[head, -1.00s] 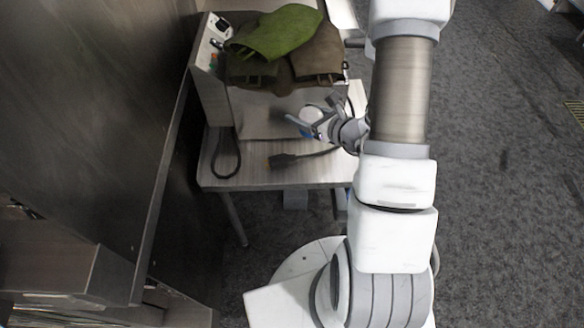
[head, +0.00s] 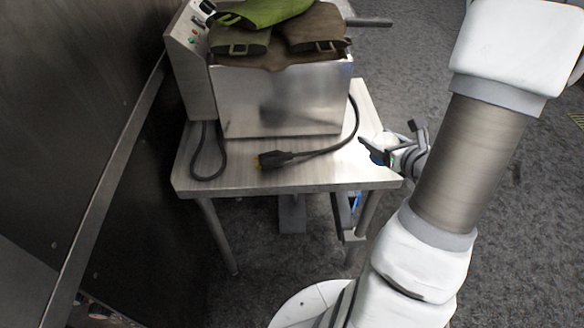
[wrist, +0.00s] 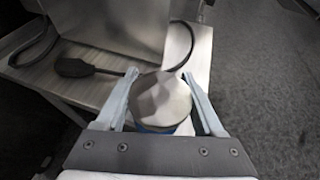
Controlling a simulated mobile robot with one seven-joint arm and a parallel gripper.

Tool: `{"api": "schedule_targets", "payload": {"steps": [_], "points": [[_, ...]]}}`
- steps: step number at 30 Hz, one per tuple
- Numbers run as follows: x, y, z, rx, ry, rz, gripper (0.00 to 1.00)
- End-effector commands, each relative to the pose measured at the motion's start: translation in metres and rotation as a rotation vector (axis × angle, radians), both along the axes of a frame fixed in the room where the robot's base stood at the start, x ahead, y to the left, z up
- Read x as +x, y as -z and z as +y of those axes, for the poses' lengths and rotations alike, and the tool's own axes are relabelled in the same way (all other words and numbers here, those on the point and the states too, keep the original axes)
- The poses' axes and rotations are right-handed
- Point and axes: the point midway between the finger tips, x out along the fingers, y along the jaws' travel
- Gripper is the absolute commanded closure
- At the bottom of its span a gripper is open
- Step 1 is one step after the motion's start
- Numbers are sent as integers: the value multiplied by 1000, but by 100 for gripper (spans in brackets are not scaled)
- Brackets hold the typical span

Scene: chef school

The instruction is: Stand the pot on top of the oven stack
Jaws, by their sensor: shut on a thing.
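My gripper (head: 391,140) is at the right edge of the small table in the head view, shut on a small round pot (head: 383,141). In the wrist view the pot (wrist: 160,100) sits between the two fingers, with a pale grey round top and a blue band low on its side. Its lower part is hidden by the gripper body. I cannot make out the oven stack for certain; a tall dark metal panel (head: 60,130) fills the left of the head view.
A steel fryer-like box (head: 280,100) with knobs stands on the small table (head: 330,178), with green and brown mitts (head: 262,12) on top. A black cable with a plug (head: 275,160) lies in front. Grey carpet (head: 530,200) is open on the right.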

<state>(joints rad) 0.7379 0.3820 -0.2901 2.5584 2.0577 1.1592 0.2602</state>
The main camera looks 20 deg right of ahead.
Motion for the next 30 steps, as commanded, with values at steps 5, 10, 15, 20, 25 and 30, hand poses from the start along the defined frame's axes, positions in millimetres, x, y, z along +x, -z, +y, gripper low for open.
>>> {"api": "schedule_targets", "payload": {"steps": [5,10,15,20,25,30], "points": [[16,16,-2,-1,2,-1,95],[56,39,-2,0,-1,-1,95],[92,60,-4,0,2,0,95],[111,70,-5,0,3,-1,95],[115,79,-6,0,5,-1,95],[115,106,-5,1,5,2,95]]}}
